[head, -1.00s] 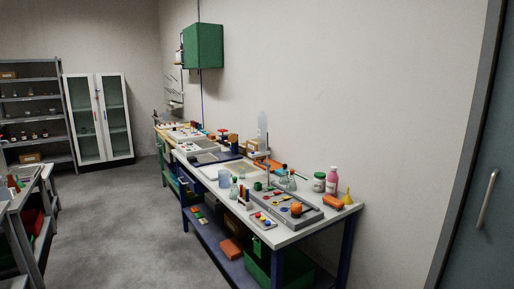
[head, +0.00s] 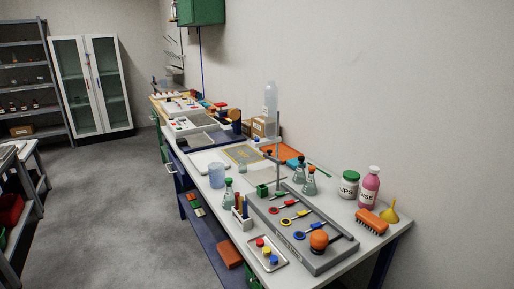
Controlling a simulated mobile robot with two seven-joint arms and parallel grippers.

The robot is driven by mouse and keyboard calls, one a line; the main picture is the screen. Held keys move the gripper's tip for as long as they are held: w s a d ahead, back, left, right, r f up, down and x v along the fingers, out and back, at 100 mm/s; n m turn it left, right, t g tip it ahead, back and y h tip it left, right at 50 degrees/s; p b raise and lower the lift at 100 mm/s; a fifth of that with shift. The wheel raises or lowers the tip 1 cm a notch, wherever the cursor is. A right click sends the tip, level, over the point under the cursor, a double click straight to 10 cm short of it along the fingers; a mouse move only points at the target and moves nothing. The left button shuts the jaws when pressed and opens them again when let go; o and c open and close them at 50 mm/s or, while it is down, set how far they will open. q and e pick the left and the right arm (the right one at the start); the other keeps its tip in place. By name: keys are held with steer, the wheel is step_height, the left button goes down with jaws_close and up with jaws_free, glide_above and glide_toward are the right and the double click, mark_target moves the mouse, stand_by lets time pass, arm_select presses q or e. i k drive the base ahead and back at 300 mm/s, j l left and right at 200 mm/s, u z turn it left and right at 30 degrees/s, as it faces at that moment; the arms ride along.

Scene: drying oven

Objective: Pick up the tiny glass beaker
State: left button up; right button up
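A small clear glass vessel (head: 242,168), which looks like the tiny beaker, stands on the white workbench (head: 202,159) in the head view. It is behind the flasks and too small to make out in detail. A larger bluish translucent beaker (head: 216,175) stands to its left, nearer the bench's left edge. Neither of my grippers is in view.
Nearby are a green-capped flask (head: 228,191), two more flasks (head: 309,183) and a stand with a thin rod (head: 278,150). A grey tray of coloured tools (head: 300,225), a white jar (head: 348,185) and a pink bottle (head: 369,187) fill the near end. The floor (head: 115,200) left of the bench is clear.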

mark_target(243, 167)
steer(key=i+z, duration=0.1)
steer(key=i+j+z, duration=0.15)
steer(key=z, duration=0.35)
steer(key=i+j+z, duration=0.15)
steer(key=j+z, duration=0.15)
steer(key=z, duration=0.15)
steer(key=i+j+z, duration=0.1)
steer(key=j+z, duration=0.15)
steer(key=z, duration=0.25)
